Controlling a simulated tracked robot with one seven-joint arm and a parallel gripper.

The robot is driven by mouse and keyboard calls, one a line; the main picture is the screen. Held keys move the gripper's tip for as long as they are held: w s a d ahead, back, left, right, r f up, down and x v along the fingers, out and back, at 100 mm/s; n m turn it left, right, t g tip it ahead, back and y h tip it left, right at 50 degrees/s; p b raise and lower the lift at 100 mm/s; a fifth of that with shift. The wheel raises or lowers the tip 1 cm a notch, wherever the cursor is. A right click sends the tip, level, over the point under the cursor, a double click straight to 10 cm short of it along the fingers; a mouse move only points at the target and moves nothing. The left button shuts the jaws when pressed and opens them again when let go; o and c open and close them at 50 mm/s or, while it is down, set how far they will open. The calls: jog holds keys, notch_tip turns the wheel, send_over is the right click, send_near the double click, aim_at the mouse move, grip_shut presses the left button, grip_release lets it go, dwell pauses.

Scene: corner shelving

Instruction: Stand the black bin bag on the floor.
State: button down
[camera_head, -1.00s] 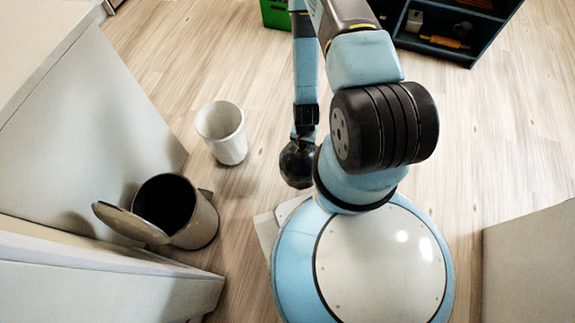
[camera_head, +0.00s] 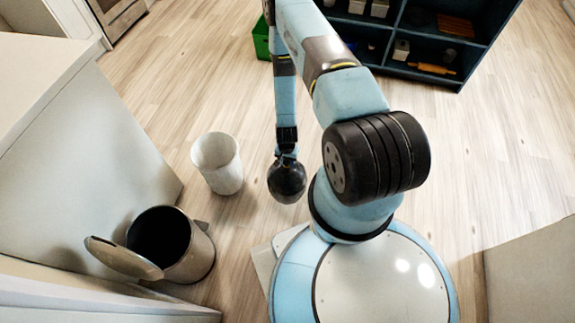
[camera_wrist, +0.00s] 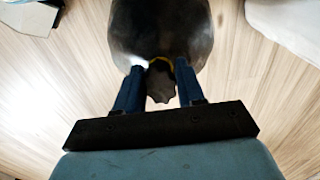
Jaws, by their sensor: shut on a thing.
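The black bin bag (camera_head: 286,182) is a round, shiny dark bundle. It hangs below my gripper (camera_head: 285,153) in the head view, to the right of the white bin. In the wrist view the bag (camera_wrist: 160,30) fills the top middle, with a yellow tie and a gathered neck between the two blue fingers of my gripper (camera_wrist: 160,72). The fingers are shut on that neck. The bag appears to be above the wood floor (camera_head: 240,255); whether its underside touches the floor cannot be told.
A white bin (camera_head: 218,165) stands left of the bag. A brown pedal bin (camera_head: 192,262) with its lid open stands at the lower left, beside pale cabinets (camera_head: 95,160). A dark shelf unit (camera_head: 420,40) and a green crate (camera_head: 261,38) are at the back.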

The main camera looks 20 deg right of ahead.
jog(key=shift+w+f, duration=1.15)
jog(key=shift+f, duration=1.65)
jog(key=c, duration=0.7)
grip_release()
